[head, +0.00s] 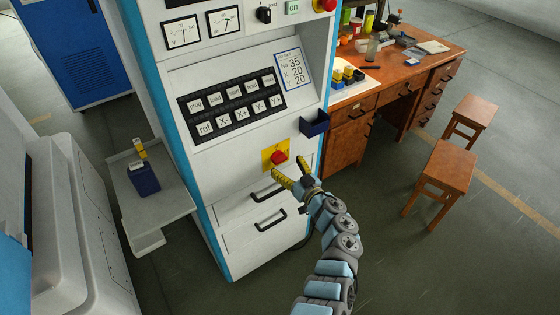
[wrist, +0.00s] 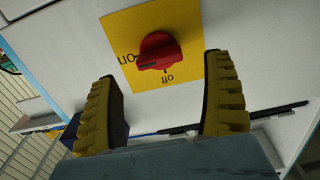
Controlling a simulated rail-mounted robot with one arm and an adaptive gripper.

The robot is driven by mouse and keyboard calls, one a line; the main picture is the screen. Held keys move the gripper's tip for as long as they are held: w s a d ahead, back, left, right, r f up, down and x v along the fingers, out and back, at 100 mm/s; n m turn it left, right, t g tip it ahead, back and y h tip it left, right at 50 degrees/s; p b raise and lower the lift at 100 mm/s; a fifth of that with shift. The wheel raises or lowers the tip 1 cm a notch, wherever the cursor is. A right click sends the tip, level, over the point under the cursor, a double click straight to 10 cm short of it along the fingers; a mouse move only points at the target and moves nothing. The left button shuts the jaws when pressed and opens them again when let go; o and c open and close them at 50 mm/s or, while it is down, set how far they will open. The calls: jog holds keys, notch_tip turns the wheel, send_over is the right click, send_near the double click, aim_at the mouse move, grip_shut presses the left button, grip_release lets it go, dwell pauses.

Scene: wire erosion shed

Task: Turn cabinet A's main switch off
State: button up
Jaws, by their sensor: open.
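The main switch is a red rotary knob (head: 279,157) on a yellow plate (head: 268,164), low on the front of the white cabinet (head: 250,215). In the wrist view the red knob (wrist: 156,50) sits on the yellow plate (wrist: 115,28) with "on" to its left and "off" below it, the lettering appearing upside down. The dark mark on the knob points left, toward "on". My gripper (head: 292,175) is open just in front of the plate. In the wrist view its two yellow fingers (wrist: 168,100) stand apart, below the knob and not touching it.
A wooden desk (head: 400,85) and stools (head: 441,170) stand right; a grey shelf (head: 155,200) is left.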

aim_at(282, 161)
jog(key=shift+b+x, duration=0.75)
jog(key=shift+x, duration=0.95)
jog(key=shift+w+a+r, duration=0.1)
jog(key=shift+w+a, duration=0.2)
jog(key=shift+w, duration=0.15)
jog(key=shift+c, duration=0.3)
jog(key=c, duration=1.1)
